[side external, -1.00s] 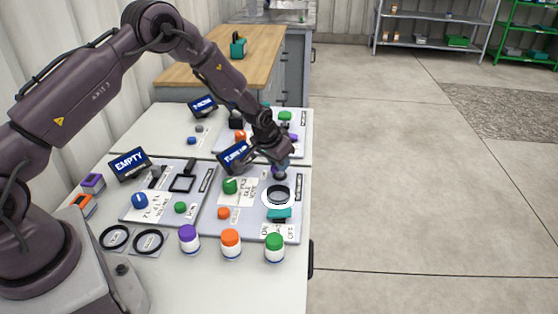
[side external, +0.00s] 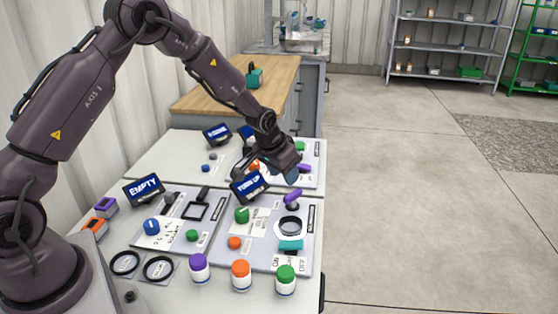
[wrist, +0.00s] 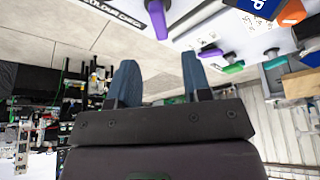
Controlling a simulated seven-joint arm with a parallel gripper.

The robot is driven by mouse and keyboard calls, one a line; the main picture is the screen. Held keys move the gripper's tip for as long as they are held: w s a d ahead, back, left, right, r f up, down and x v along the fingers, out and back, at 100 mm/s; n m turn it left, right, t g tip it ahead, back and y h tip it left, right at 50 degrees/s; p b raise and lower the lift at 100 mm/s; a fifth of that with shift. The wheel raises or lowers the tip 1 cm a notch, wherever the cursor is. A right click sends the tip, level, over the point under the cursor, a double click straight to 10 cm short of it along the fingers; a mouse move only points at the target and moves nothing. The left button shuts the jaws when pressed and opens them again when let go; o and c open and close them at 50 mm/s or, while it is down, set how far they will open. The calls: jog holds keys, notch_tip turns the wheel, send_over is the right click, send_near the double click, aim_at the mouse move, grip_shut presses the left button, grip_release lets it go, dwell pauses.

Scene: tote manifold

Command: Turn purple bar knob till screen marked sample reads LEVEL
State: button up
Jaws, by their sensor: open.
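A purple bar knob (side external: 293,197) stands on the near right panel, behind a black ring on a white disc; it also shows at the top of the wrist view (wrist: 157,18). A second purple bar knob (side external: 305,168) is on the far panel and shows smaller in the wrist view (wrist: 208,52). The screen on the near right panel (side external: 249,187) reads TURN UP. I cannot read which screen is marked sample. My gripper (side external: 292,174) is open and empty, above and behind the near purple knob and apart from it. Its two blue fingers show in the wrist view (wrist: 157,75).
A screen (side external: 144,188) reading EMPTY stands at the near left panel. A green knob (side external: 242,215), an orange knob (side external: 235,243) and a teal part (side external: 291,243) are near the purple knob. Purple-, orange- and green-capped jars (side external: 241,274) line the front. Open floor lies right.

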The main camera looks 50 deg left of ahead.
jog(key=shift+v, duration=2.4)
jog(key=s+d+r, duration=0.2)
jog(key=s+r, duration=0.4)
jog(key=s, duration=0.3)
jog(key=s+d+r+m, duration=0.1)
jog(key=s+d+r, duration=0.2)
jog(key=s+r, duration=0.3)
jog(key=s+d+r+t, duration=0.1)
jog(key=s+d+r, duration=0.2)
jog(key=s+r, duration=0.4)
jog(key=s, duration=0.6)
jog(key=shift+s+m+h, duration=0.15)
jog(key=shift+m+h, duration=0.15)
